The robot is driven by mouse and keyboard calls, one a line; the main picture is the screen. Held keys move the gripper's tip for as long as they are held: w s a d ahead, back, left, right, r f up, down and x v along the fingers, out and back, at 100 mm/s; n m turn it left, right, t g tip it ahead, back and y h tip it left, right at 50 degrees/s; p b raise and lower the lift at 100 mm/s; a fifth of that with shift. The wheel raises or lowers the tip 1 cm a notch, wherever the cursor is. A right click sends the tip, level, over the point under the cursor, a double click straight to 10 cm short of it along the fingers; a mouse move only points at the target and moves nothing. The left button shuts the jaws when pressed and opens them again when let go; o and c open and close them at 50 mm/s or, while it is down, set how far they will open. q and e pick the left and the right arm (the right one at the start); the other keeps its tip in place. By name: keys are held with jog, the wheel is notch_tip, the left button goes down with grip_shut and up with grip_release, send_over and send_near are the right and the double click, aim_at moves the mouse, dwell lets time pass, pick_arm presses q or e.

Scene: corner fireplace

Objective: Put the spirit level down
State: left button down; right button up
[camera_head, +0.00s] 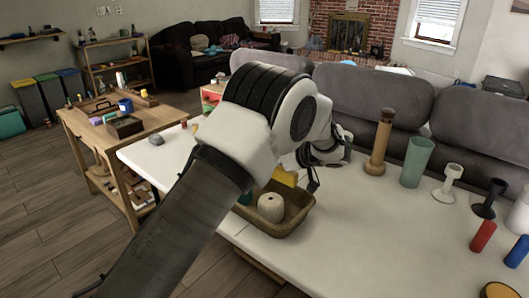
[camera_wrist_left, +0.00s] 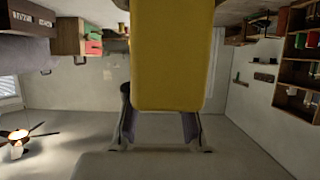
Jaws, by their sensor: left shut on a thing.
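The spirit level is a yellow bar (camera_wrist_left: 172,55), seen large and close in the left wrist view. My left gripper (camera_wrist_left: 158,124) is shut on it. In the head view, a yellow piece (camera_head: 285,176), likely the same level, shows just below my left wrist, above the far side of a brown tray (camera_head: 243,213). My left arm hides much of it, and I cannot tell whether it touches the tray. My right gripper is not in view.
The tray holds a whitish roll (camera_head: 270,207). A wooden mill (camera_head: 379,145), green cup (camera_head: 416,162), white goblet (camera_head: 448,184), black goblet (camera_head: 490,198), red cylinder (camera_head: 483,236) and blue cylinder (camera_head: 517,252) stand at right. The white table's (camera_head: 350,240) middle front is clear.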

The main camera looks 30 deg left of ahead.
pick_arm(q)
jog(key=f, duration=0.2)
jog(key=shift+a+f, duration=0.2)
jog(key=shift+f, duration=0.2)
jog(key=shift+d+f, duration=0.1)
jog(key=shift+f, duration=0.1)
jog(key=shift+w+f, duration=0.15)
jog(key=shift+f+b, duration=0.1)
jog(key=shift+b, duration=0.2)
jog(key=shift+f+b, duration=0.35)
jog(key=shift+b, duration=0.15)
jog(key=shift+f+b, duration=0.1)
jog(key=shift+b, duration=0.2)
jog(key=c, duration=1)
grip_release()
